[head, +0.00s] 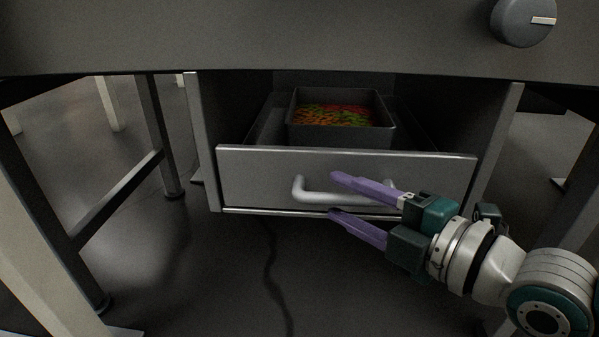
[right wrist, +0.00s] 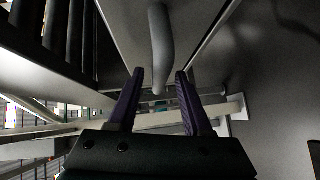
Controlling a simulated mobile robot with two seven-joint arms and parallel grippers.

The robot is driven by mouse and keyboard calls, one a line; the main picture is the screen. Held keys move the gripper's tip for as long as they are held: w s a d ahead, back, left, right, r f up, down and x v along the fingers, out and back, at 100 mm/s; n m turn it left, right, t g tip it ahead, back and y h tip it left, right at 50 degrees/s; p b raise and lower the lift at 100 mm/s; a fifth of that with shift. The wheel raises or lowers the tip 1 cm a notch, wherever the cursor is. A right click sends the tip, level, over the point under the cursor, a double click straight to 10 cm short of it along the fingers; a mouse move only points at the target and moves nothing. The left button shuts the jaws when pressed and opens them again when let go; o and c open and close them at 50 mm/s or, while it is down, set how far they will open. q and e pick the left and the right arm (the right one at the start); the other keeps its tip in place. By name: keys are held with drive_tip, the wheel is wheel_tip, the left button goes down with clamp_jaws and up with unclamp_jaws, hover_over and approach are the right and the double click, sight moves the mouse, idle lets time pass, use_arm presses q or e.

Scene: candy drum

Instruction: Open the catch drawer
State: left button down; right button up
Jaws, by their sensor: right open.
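The catch drawer (head: 246,182) is a grey metal drawer under the machine. It is pulled partly out, and a bin (head: 340,136) with green, orange and red candy shows inside it. Its bar handle (head: 318,194) is on the front face; it also shows in the right wrist view (right wrist: 160,48). My right gripper (head: 333,195) is open, its purple fingers just in front of the handle, one above and one below in the head view. In the right wrist view the handle lies ahead, between the lines of the fingers (right wrist: 156,80). My left gripper is not in view.
A round grey knob (head: 524,21) with a pale mark is on the machine panel at the upper right. Table legs (head: 157,135) stand to the left of the drawer. A dark cable (head: 273,280) lies on the floor below. The floor in front of the drawer is otherwise clear.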

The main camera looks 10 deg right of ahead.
drive_tip(key=shift+w+a, duration=0.2)
drive_tip(key=shift+w, duration=0.1)
clamp_jaws()
idle(1.3)
